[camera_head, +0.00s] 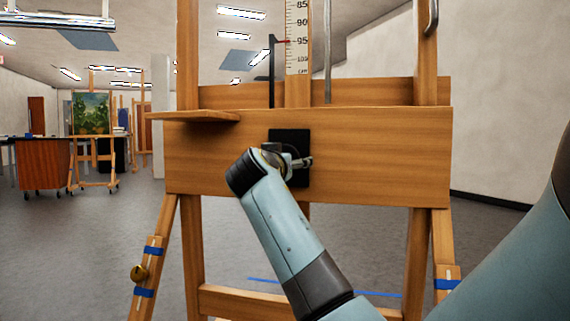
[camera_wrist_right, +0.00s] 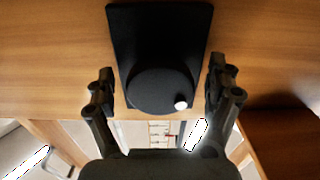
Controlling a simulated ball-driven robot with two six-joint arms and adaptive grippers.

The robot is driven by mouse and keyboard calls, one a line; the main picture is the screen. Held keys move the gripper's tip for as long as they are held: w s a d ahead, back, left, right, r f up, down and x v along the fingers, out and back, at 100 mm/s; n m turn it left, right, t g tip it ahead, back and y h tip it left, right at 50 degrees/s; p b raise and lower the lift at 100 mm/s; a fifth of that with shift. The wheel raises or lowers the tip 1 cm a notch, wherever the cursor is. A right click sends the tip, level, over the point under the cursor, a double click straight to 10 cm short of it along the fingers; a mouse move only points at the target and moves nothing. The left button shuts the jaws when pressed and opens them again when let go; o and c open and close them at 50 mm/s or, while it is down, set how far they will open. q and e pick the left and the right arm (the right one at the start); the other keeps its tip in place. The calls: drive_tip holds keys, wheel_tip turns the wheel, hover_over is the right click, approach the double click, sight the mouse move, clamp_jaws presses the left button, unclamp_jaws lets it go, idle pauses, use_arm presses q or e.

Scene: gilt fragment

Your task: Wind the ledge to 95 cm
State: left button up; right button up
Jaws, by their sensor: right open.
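The wooden easel's ledge (camera_head: 200,116) juts out at the left of a broad wooden board (camera_head: 380,150). Above it stands a white scale (camera_head: 297,38) with a red pointer (camera_head: 284,41) level with about the 95 mark. A black plate (camera_head: 291,138) on the board carries the crank, mostly hidden by my right gripper (camera_head: 302,162). My left gripper is not in view.
The easel's uprights (camera_head: 188,60) and legs (camera_head: 419,250) frame the board, with a lower crossbar beneath. A cabinet (camera_head: 43,163) and another easel with a painting (camera_head: 90,113) stand far left. The grey floor (camera_head: 90,260) at left is clear.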

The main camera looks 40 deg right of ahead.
drive_tip(key=v, duration=0.7)
drive_tip(key=shift+s+a, duration=0.15)
idle(0.3)
